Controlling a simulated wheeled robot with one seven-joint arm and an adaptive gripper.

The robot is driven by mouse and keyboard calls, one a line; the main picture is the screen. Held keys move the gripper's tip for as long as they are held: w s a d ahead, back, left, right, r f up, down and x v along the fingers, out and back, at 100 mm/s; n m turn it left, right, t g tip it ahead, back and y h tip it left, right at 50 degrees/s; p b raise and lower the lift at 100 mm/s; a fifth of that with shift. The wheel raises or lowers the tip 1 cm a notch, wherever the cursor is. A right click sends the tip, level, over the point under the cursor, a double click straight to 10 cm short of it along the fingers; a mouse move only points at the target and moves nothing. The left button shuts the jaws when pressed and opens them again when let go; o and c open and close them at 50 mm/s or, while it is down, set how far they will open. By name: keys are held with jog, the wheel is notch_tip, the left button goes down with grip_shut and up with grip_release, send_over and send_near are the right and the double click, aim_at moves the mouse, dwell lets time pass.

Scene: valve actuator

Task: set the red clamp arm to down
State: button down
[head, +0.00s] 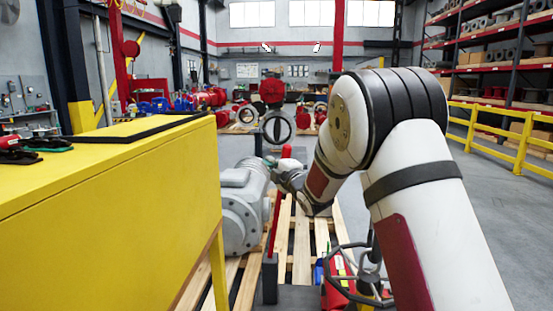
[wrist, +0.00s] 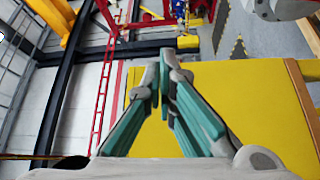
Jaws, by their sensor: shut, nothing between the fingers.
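The red clamp arm (head: 275,226) is a long thin red bar. It stands nearly upright, leaning slightly, above a dark grey post (head: 270,278) in the head view, beside the grey motor-like body (head: 240,207). My gripper (head: 272,162) is near the bar's upper end and hides part of it; I cannot tell whether they touch. In the wrist view my gripper (wrist: 164,77) has its teal-padded fingers together at the tips with nothing between them. The red bar is not clearly visible in the wrist view.
A yellow cabinet (head: 120,190) fills the left side, with red-handled tools (head: 18,150) on top. The grey body rests on a wooden pallet (head: 305,235). Cables and a red item (head: 336,285) lie near my arm. A yellow railing (head: 500,140) stands at right, with open floor before it.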

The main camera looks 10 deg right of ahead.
aim_at(289, 157)
jog(key=shift+w+d+f+p, duration=0.15)
jog(key=shift+w+d, duration=0.3)
jog(key=shift+w, duration=0.35)
jog(key=shift+w+d+r+p, duration=0.15)
jog(key=shift+w+d, duration=0.25)
jog(key=shift+w, duration=0.4)
jog(key=shift+w+d+f+p, duration=0.15)
jog(key=shift+w+d, duration=0.3)
jog(key=shift+w, duration=0.35)
jog(key=shift+m+t, duration=0.4)
jog(key=shift+m, duration=0.3)
jog(key=d, duration=0.1)
jog(key=s+d, duration=0.1)
jog(key=d, duration=0.1)
jog(key=d+b, duration=0.1)
jog(key=d, duration=0.1)
jog(key=shift+s+f, duration=0.3)
jog(key=shift+s, duration=0.05)
